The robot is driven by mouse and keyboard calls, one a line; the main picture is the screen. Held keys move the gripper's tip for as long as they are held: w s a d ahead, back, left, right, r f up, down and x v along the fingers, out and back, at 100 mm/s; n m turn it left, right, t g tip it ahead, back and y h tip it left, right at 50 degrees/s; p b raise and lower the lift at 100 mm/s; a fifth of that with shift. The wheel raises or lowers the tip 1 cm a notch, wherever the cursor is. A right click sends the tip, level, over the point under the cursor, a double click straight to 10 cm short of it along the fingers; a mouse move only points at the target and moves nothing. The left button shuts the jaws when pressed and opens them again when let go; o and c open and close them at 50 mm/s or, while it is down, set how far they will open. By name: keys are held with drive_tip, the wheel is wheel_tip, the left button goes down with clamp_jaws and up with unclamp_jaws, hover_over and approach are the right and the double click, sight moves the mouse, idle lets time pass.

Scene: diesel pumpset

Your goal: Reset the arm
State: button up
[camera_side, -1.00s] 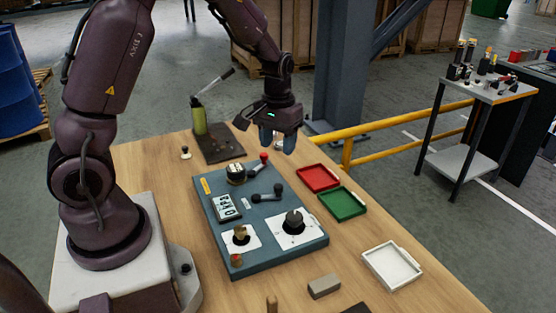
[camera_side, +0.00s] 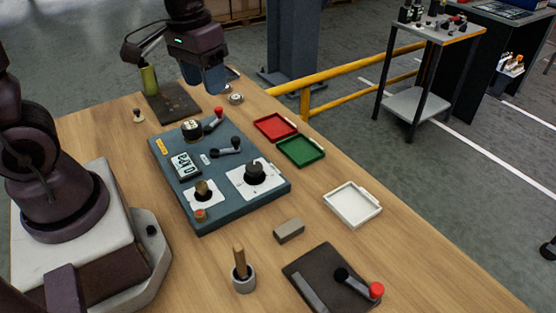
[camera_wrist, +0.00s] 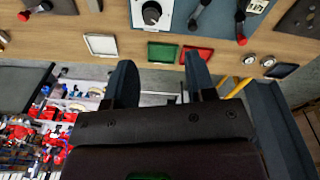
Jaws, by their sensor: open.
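My gripper (camera_side: 203,80) is raised above the far end of the wooden table in the side view, past the control panel. Its two blue fingers stand apart in the wrist view (camera_wrist: 160,78), with nothing between them. The blue-grey control panel (camera_side: 228,205) lies on the table, apart from my gripper. It carries a black knob (camera_side: 255,172), black levers, one with a red tip (camera_side: 218,112), a small number display (camera_side: 185,164) and a brass-coloured part (camera_side: 202,188). The black knob also shows in the wrist view (camera_wrist: 151,13).
Beside the panel lie a red tray (camera_side: 274,127), a green tray (camera_side: 300,150) and a white tray (camera_side: 352,204). A grey block (camera_side: 289,230), a wooden-handled tool in a cup (camera_side: 239,262) and a dark lever board (camera_side: 315,262) are in front. A green-bodied lever device (camera_side: 149,78) stands behind.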

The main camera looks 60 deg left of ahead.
drive_tip(key=s+d+r+m+t, duration=0.3)
drive_tip(key=s+d+r+t, duration=0.1)
drive_tip(key=s+r, duration=0.4)
drive_tip(key=shift+d+r+t, duration=0.2)
drive_tip(key=shift+d+t, duration=0.1)
drive_tip(key=shift+d, duration=0.25)
idle(2.0)
